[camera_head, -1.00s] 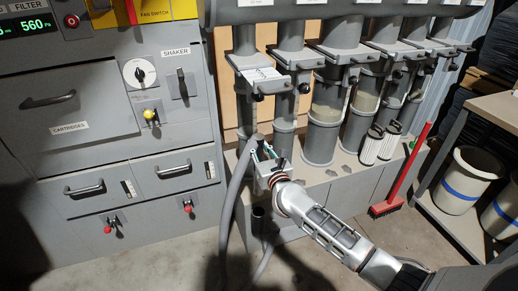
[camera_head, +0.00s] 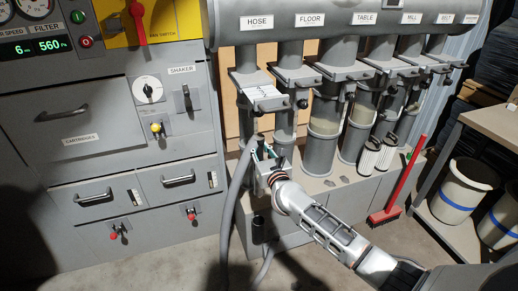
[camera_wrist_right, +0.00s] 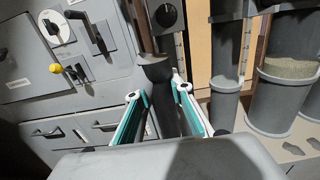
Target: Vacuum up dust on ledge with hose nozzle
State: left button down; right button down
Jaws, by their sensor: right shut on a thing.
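My right gripper (camera_head: 262,156) is in front of the lower part of the left pipes, above the grey ledge (camera_head: 318,192). In the wrist view its two teal-lined fingers (camera_wrist_right: 158,108) are shut on the dark, flared hose nozzle (camera_wrist_right: 156,74). The grey hose (camera_head: 231,195) hangs from beside the gripper down towards the floor. Small brownish dust patches (camera_wrist_right: 291,150) lie on the ledge, right of the gripper in the wrist view. The nozzle looks apart from these patches. My left gripper is not in view.
Pipes with slide gates (camera_head: 325,125) stand along the ledge. A filter cabinet (camera_head: 75,120) is on the left; a bench with bins (camera_head: 452,190) is at far right.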

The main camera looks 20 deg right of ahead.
aim_at(258, 137)
jog(key=shift+r+p, duration=0.55)
jog(key=shift+r, duration=0.35)
jog(key=shift+r+p, duration=0.8)
jog(key=shift+r, duration=0.1)
jog(key=shift+r+p, duration=0.3)
